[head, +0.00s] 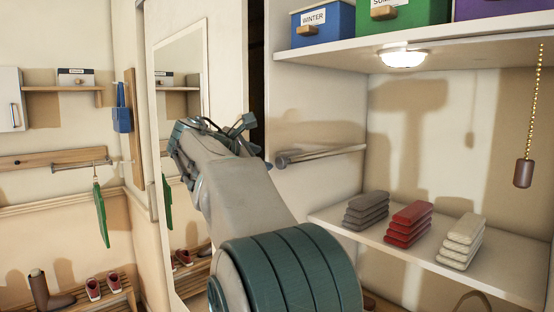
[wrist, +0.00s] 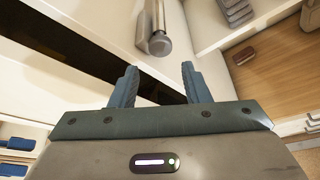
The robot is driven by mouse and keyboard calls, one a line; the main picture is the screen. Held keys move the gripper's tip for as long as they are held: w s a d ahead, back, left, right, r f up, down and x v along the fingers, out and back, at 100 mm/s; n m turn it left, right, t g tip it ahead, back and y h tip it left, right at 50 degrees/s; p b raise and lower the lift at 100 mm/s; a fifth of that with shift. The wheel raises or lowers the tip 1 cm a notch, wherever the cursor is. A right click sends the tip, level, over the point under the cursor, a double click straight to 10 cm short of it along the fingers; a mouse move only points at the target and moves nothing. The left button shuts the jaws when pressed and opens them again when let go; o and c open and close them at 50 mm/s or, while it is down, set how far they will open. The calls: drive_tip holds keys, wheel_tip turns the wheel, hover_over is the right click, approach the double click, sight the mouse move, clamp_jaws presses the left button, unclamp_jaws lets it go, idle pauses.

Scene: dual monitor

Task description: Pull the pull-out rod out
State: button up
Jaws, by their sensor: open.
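The pull-out rod (head: 325,153) is a grey metal bar along the closet's left inner wall, with a thicker round end facing out. In the wrist view the rod (wrist: 158,38) points at me, its end cap just beyond my fingertips and near the middle of the gap. My gripper (wrist: 159,76) is open and empty, its two blue fingers apart and not touching the rod. In the head view my gripper is to the left of the rod's end, partly hidden by my own wrist.
A shelf (head: 480,262) with grey, red and cream folded stacks lies to the right below the rod. An upper shelf (head: 330,50) holds coloured boxes. A mirrored door (head: 182,60) stands left, beside a dark gap. A pull chain handle (head: 523,173) hangs at right.

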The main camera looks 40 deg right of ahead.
sight(280, 162)
drive_tip(key=p+x, duration=0.2)
drive_tip(key=x, duration=0.7)
drive_tip(key=shift+f, duration=0.1)
clamp_jaws()
